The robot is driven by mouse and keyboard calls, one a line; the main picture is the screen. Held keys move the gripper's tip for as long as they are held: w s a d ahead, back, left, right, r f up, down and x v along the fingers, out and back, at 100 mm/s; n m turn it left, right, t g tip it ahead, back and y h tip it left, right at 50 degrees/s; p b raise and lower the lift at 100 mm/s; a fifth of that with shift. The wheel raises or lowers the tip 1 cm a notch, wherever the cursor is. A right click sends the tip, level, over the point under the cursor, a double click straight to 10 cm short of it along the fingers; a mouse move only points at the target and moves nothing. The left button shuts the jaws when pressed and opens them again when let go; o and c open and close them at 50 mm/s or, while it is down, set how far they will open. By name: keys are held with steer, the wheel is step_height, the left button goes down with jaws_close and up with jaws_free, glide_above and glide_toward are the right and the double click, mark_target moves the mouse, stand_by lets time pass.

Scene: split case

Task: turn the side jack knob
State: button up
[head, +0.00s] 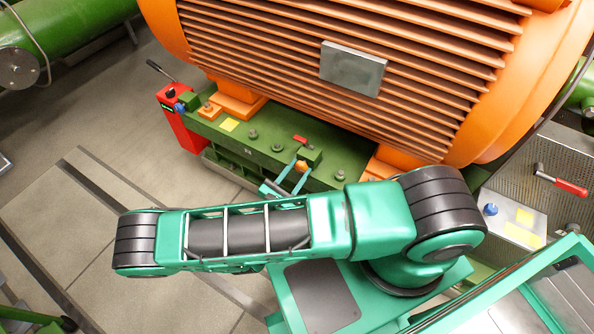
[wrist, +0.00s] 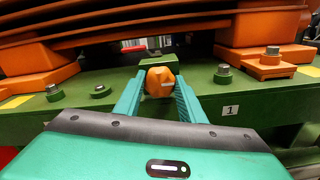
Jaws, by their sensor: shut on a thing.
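The side jack knob (wrist: 160,82) is a faceted orange knob with a small pale mark, on a green block at the edge of the green base frame. In the head view the knob (head: 301,166) shows small beside the block. My gripper (wrist: 160,86) has its two teal fingers on either side of the knob and is shut on it. In the head view my gripper (head: 294,172) reaches the knob from the front, partly hidden behind my arm. The far side of the knob is hidden.
A large orange finned motor (head: 350,50) sits above the green base frame (head: 260,140). Bolts (wrist: 222,74) and orange feet (wrist: 260,58) stand on both sides. A red box with a lever (head: 180,120) is at the left. Open floor (head: 60,205) lies to the left.

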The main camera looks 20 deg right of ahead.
steer(key=o, duration=1)
steer(key=shift+a, duration=0.1)
steer(key=shift+o, duration=0.2)
steer(key=v, duration=1)
steer(key=shift+s+a, duration=0.15)
steer(key=shift+a, duration=0.15)
